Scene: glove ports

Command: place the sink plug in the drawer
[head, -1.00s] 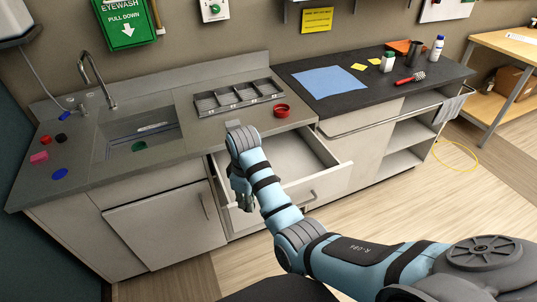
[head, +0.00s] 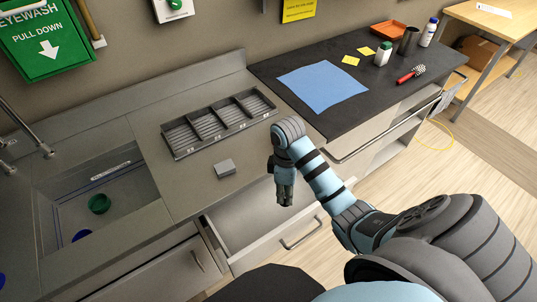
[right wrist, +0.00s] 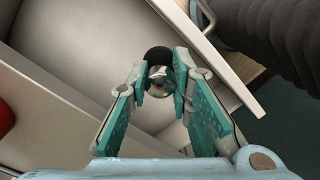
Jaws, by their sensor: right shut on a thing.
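My right gripper (head: 285,198) hangs over the open drawer (head: 242,213) below the counter, fingers pointing down. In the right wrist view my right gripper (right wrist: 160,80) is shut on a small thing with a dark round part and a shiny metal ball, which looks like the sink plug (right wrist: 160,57). The plug is held above the drawer; I cannot tell how high. In the head view the gripper hides it. The drawer also fills much of the right wrist view (right wrist: 75,50), with its front panel to the right. My left gripper is not in view.
A grey block (head: 224,168) and a divided tray (head: 219,123) are on the counter above the drawer. The sink (head: 130,195) at left holds a green cup-like thing (head: 99,203). A red thing (right wrist: 4,118) shows at the wrist view's left edge. The drawer looks empty where visible.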

